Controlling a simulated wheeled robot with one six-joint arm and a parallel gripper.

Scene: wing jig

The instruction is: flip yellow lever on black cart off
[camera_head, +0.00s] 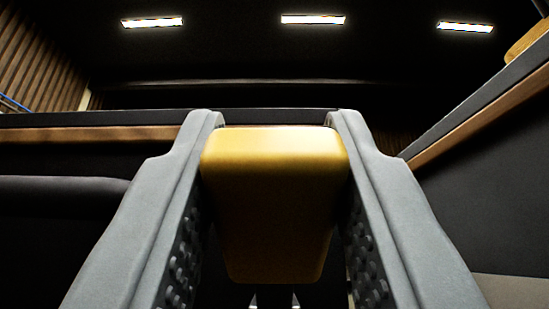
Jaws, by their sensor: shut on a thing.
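The yellow lever (275,190) fills the middle of the view as a rounded yellow block, bright on its top edge and darker on the face toward me. My gripper (275,130) has one grey finger on each side of the lever. It is shut on the lever, with both fingers against its sides. The black cart (90,156) shows as dark panels with brown edging behind the fingers. The lever's base and pivot are hidden.
A dark panel with a brown edge (490,150) slants up on the right. Another yellow piece (528,42) shows at the upper right corner. A ribbed brown wall (38,60) stands at the far left, and ceiling lights (312,19) show above. The space above the lever looks clear.

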